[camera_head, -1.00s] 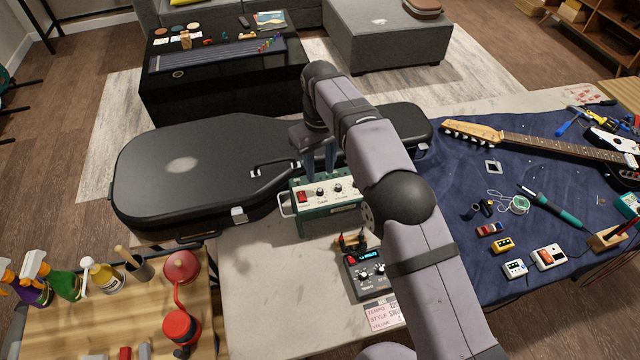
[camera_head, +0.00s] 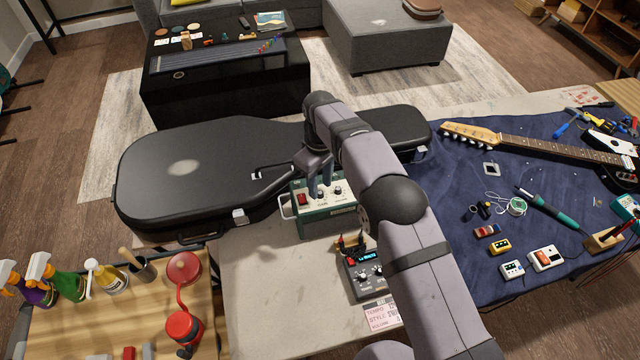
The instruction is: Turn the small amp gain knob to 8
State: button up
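The small amp (camera_head: 328,223) is a green box with a pale control panel, standing on the bench in front of the black guitar case. Its panel has a red switch (camera_head: 302,200) at the left and dark knobs to the right of it. The labels are too small to read. My gripper (camera_head: 320,190) points down at the panel, with its fingertips at the left knob (camera_head: 320,195), just right of the red switch. The fingers partly cover that knob, and I cannot tell whether they touch it. Another knob (camera_head: 338,191) shows to the right.
The black guitar case (camera_head: 190,165) lies close behind the amp. A dark device with a lit display (camera_head: 366,270) stands in front of it, with a labelled card (camera_head: 382,314) nearby. A blue cloth with a guitar (camera_head: 540,148) and tools is at the right. Bare bench (camera_head: 270,290) lies front left.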

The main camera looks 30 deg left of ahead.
jog(key=shift+f, duration=1)
grip_shut()
jog(key=shift+m, duration=0.4)
jog(key=m+b, duration=0.1)
jog(key=m, duration=0.1)
jog(key=shift+m, duration=0.4)
jog(key=m+b, duration=0.1)
jog(key=m, duration=0.4)
jog(key=shift+r+m, duration=0.15)
jog(key=shift+m, duration=0.15)
jog(key=shift+w, duration=0.1)
